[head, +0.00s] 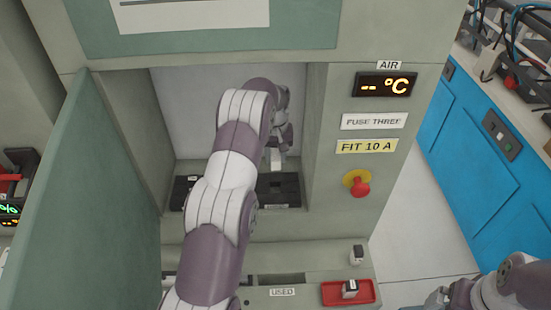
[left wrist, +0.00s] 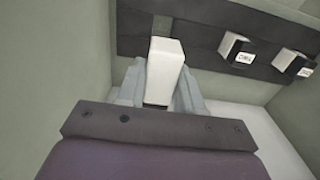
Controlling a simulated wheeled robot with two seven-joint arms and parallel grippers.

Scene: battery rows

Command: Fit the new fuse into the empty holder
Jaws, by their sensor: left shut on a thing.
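My left gripper (head: 275,158) reaches into the cabinet recess and is shut on a white fuse. In the left wrist view the fuse (left wrist: 165,66) stands between the fingers (left wrist: 160,88), in front of a dark holder strip (left wrist: 205,38). Two seated fuses, a nearer one (left wrist: 236,48) and a farther one (left wrist: 294,63), sit in the strip to its right. The held fuse hides the strip behind it, so I cannot tell whether it is inside a holder. In the head view, my arm covers part of the dark strip (head: 285,192). My right gripper (head: 436,300) is partly in view at the lower right.
An open green door (head: 85,190) stands left of the recess. A slot labelled USED (head: 282,292) is nearby. A label (head: 367,146) reads FIT 10 A, above a red button (head: 358,184).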

